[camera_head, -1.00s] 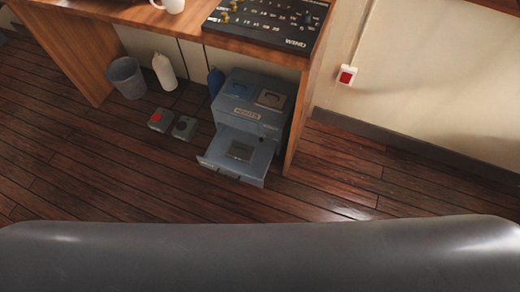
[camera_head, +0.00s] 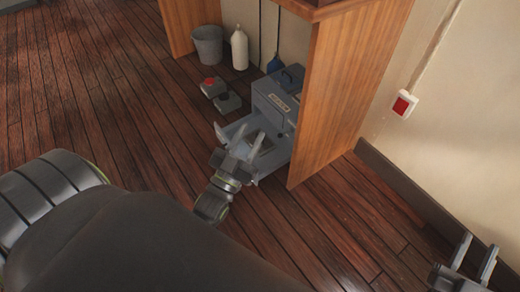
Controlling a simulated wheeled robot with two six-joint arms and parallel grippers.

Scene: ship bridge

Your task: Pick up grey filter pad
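The grey filter pad seems to be the small dark square (camera_head: 266,144) in the pulled-out drawer (camera_head: 272,160) of a blue-grey case (camera_head: 275,100) under the desk. A finger of my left gripper hides part of it. My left gripper (camera_head: 240,131) is open, with its two fingers spread over the drawer. Whether it touches the pad or drawer I cannot tell. Nothing shows between its fingers. My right gripper (camera_head: 479,243) is open and empty at the lower right, by the wall and far from the case.
The desk's wooden side panel (camera_head: 345,95) stands close to the right of the case. A bin (camera_head: 208,45) and a white bottle (camera_head: 239,48) stand behind. Floor to the left is clear.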

